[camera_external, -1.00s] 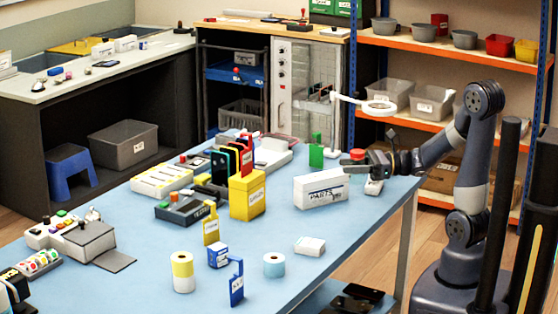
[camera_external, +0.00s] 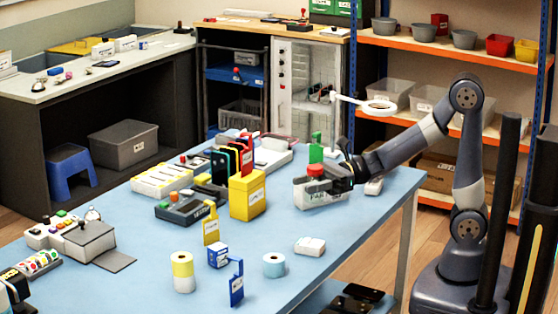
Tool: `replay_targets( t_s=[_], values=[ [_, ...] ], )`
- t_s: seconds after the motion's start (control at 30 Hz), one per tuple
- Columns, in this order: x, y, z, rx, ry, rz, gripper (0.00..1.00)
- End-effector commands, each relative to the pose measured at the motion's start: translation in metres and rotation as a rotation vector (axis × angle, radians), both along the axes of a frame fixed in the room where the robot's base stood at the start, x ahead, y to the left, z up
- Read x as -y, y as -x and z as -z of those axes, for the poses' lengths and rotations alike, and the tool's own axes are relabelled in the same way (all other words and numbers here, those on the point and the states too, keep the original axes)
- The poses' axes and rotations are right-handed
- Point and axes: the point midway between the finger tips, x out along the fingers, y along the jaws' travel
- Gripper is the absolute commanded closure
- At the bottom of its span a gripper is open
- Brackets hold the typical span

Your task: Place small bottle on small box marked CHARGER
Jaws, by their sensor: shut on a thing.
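My gripper (camera_external: 313,183) is shut on a small bottle with a red cap (camera_external: 316,169). Most of the bottle's body is hidden by the fingers. The gripper overlaps the upper part of the white PARTS box (camera_external: 322,200) in the picture; I cannot tell whether it touches that box. I cannot read the word CHARGER on any box. A small blue box with a white label (camera_external: 219,255) and a small white box (camera_external: 310,246) stand on the front part of the table, apart from my gripper.
The blue table (camera_external: 150,230) has a yellow box (camera_external: 248,195) left of my gripper. A blue roll (camera_external: 274,265), a yellow-and-white roll (camera_external: 182,272) and a blue tag stand (camera_external: 237,286) are near the front.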

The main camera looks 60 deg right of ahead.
Motion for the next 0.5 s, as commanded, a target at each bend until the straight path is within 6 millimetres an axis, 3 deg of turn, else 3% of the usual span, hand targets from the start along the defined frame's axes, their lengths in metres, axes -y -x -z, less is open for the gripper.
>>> replay_targets(
  t_s=[0.1, 0.27, 0.5],
  values=[
    [-0.025, 0.008, -0.002, -0.002, 0.000, -0.046, 0.82],
    [-0.039, 0.013, 0.001, -0.005, -0.001, -0.071, 0.82],
    [-0.041, 0.014, 0.045, -0.010, 0.001, -0.073, 0.82]
  ],
)
